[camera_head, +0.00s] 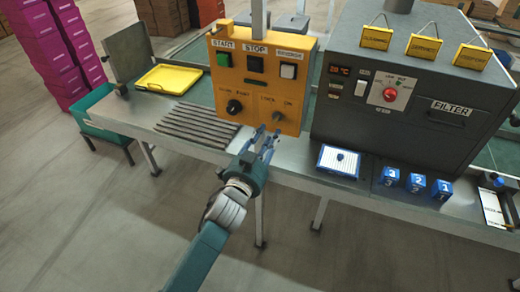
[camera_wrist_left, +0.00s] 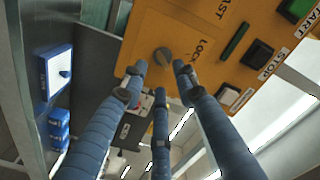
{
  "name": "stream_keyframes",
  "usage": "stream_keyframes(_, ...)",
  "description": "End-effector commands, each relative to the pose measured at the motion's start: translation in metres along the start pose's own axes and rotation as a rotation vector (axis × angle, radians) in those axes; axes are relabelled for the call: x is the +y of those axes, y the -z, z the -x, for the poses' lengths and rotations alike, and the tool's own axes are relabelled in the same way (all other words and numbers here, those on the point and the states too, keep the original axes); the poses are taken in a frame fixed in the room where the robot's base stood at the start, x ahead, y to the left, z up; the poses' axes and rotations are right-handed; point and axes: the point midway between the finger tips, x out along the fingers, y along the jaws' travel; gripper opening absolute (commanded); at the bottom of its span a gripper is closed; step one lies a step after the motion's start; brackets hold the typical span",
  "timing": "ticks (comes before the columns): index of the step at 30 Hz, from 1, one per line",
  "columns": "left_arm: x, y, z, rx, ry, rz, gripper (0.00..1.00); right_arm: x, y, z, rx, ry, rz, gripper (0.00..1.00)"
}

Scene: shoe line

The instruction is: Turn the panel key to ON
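The yellow-orange control panel (camera_head: 258,82) stands upright on the metal bench. Its grey key switch (camera_head: 278,116) is at the lower right, under small lettering that is partly readable as LOCK and ON. The key switch also shows in the left wrist view (camera_wrist_left: 163,57), just ahead of the fingertips. My left gripper (camera_head: 267,132) is in front of and slightly below the key switch. Its fingers (camera_wrist_left: 160,75) are spread apart with nothing between them, and I cannot tell whether any tip touches the panel. My right gripper is out of view.
A black knob (camera_head: 234,107) sits left of the key switch. Above are a green START button (camera_head: 222,60), a black STOP button (camera_head: 255,65) and a white button (camera_head: 288,71). A dark grey machine (camera_head: 425,135) stands close on the right.

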Motion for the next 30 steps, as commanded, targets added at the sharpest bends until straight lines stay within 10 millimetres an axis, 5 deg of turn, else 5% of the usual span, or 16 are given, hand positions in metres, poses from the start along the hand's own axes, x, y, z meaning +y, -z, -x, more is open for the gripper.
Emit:
stream_keyframes(6,0.001,-0.001,0.047,-0.002,-0.002,0.001,0.29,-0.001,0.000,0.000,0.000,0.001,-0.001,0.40)
stream_keyframes(12,0.000,-0.001,0.068,-0.001,-0.001,0.000,0.29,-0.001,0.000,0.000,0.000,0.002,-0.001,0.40)
stream_keyframes(30,0.002,-0.004,0.071,-0.007,-0.003,0.001,0.29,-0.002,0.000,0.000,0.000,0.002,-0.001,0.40)
